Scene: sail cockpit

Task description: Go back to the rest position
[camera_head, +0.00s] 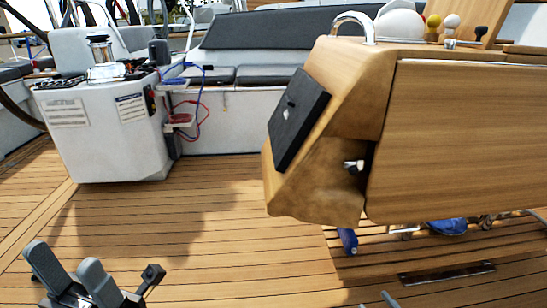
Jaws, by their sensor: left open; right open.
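My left gripper (63,257) is at the bottom left, with its two grey fingers pointing up and spread apart. It is open and holds nothing; bare deck lies behind it. My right gripper (377,301) shows only as two small grey fingertips at the bottom edge, right of the middle. They stand apart with nothing seen between them. The rest of the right gripper is cut off by the frame.
A wooden cockpit table (470,140) fills the right side, with a black panel (298,118) on its end. A white winch pedestal (105,135) stands at the left. Cushioned seats (262,75) line the back. The planked deck (200,235) between is clear.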

